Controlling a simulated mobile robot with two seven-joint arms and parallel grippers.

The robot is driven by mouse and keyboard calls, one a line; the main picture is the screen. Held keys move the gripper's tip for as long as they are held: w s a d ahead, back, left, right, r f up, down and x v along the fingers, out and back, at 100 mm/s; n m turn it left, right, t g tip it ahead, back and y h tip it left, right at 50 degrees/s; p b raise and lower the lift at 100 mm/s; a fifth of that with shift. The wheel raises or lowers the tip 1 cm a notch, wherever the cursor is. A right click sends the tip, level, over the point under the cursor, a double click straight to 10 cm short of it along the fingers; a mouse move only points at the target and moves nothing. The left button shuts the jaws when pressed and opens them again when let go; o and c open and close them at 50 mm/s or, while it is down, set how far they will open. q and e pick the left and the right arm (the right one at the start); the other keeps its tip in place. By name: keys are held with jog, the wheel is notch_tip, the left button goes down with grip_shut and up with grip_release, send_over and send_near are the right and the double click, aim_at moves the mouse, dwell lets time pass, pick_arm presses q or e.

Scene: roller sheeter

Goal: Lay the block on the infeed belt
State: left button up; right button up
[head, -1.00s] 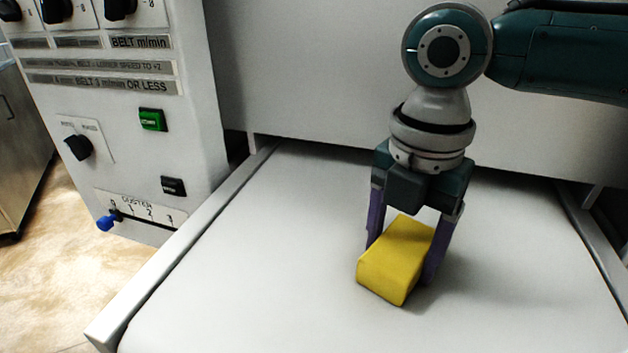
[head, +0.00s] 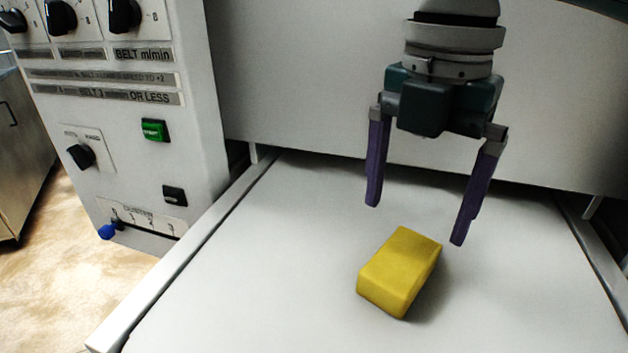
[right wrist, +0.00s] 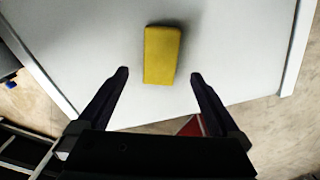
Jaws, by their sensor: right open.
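The yellow block (head: 398,270) lies flat on the pale infeed belt (head: 260,270), a little right of the middle in the head view. My right gripper (head: 417,226) is open and empty above and behind the block, with its purple fingers spread wide and apart from it. In the right wrist view the block (right wrist: 161,55) rests on the belt (right wrist: 230,60) beyond the two open fingertips (right wrist: 161,75). My left gripper is in neither view.
A control panel (head: 130,130) with black knobs, a green button and a blue-tipped lever (head: 107,231) stands left of the belt. Side rails (head: 180,260) edge the belt, and a pale upright cover (head: 300,80) stands behind it. The belt around the block is clear.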

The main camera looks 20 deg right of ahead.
notch_tip(320, 180, up, 4)
jog(key=shift+f, duration=0.1)
